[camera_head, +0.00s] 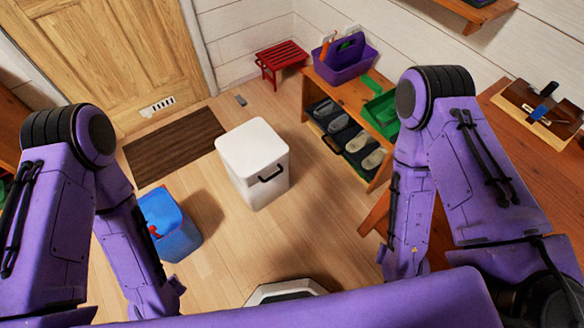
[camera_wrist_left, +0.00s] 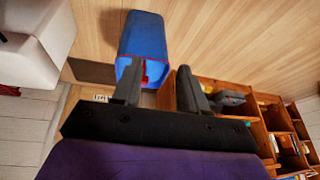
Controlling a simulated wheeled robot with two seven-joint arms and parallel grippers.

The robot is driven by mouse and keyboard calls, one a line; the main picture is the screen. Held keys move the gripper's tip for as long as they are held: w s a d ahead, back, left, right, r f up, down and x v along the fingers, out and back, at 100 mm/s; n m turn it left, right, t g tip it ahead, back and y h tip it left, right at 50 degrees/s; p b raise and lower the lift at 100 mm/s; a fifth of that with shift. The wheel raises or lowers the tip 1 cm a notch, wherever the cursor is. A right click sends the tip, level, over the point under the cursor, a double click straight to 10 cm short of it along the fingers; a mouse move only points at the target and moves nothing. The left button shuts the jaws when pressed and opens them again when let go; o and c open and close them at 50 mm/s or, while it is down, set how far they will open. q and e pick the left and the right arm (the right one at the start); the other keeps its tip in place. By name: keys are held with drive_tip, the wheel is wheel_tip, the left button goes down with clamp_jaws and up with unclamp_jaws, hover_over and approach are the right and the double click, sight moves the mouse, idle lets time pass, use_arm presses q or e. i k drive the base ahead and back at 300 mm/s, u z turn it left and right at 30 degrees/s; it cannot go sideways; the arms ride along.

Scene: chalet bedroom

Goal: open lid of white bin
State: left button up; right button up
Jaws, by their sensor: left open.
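The white bin (camera_head: 252,163) stands upright on the wooden floor in the middle of the head view. Its flat white lid (camera_head: 252,144) is closed on top, and a black handle (camera_head: 271,174) is on its front side. In the left wrist view, part of a white box-like body, which looks like the bin (camera_wrist_left: 28,52), shows at the upper left. My left gripper (camera_wrist_left: 157,84) is open with nothing seen between its fingers, and it is apart from the bin. In the head view both arms point downward and neither gripper shows.
A blue open bin (camera_head: 170,227) with something red inside stands left of the white bin. A brown mat (camera_head: 173,146) lies before the door. A wooden shelf bench (camera_head: 322,91) with shoes stands at right, and a small red stool (camera_head: 281,57) behind.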

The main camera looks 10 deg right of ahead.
sight(253, 151)
drive_tip(key=k, duration=0.5)
drive_tip(key=u, duration=0.9)
drive_tip(key=i, duration=0.7)
drive_tip(key=z, duration=1.75)
